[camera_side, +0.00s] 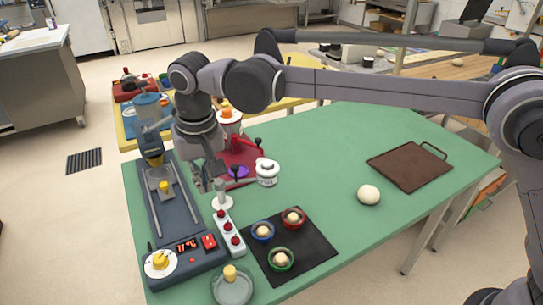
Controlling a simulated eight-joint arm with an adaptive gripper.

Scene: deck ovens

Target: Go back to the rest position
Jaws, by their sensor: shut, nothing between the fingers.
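My gripper (206,184) points down over the left part of the green table (320,155). It looks shut and holds nothing that I can see. It is just right of the grey-blue machine (185,213) with a yellow dial and a lit red display. A white upright piece with a grey top (222,200) stands close to the fingertips; I cannot tell whether they touch it.
A white strip with red buttons (229,235), a black mat (308,262) with several small coloured bowls, and a white lidded jar (267,172) are nearby. The table's middle is clear.

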